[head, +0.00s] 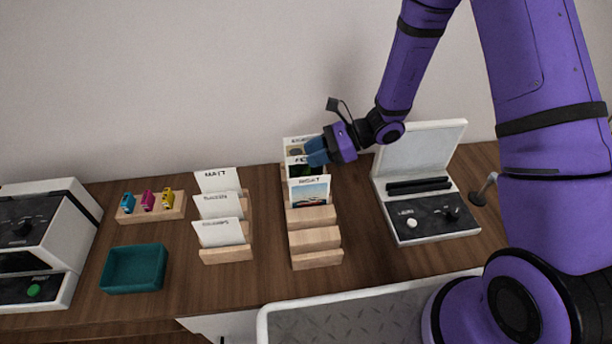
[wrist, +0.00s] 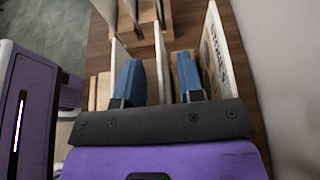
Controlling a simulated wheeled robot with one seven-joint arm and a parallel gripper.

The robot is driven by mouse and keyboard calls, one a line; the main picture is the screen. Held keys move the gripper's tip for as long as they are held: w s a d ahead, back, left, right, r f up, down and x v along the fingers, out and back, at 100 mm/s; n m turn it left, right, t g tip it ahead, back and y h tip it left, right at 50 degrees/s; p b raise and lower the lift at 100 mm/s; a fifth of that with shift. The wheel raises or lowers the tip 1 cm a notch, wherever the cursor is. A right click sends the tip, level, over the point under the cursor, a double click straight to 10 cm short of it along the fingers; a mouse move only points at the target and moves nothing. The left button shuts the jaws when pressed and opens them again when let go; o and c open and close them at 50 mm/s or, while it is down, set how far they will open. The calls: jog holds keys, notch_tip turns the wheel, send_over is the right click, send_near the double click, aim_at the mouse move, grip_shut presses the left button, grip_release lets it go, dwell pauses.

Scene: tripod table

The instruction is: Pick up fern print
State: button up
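The fern print (head: 301,170) stands in the right wooden rack (head: 318,258), behind the front print and ahead of a stones print. Only part of its dark green picture shows in the head view. My gripper (head: 315,152) is over the back of this rack, reaching in from the right. In the wrist view my gripper (wrist: 158,78) is open, its two blue fingers apart. A thin card edge (wrist: 162,72), seemingly the fern print, stands between the fingers. I cannot tell whether either finger touches it.
A front print (head: 310,190) with a sea picture and the stones print (wrist: 214,55) stand close on either side of the fingers. A rack of white cards (head: 218,205), a teal tray (head: 134,268) and a white press (head: 425,200) share the table.

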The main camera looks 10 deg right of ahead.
jog(key=shift+a+f, duration=0.15)
jog(key=shift+a, duration=0.15)
jog(key=shift+c, duration=0.4)
grip_shut()
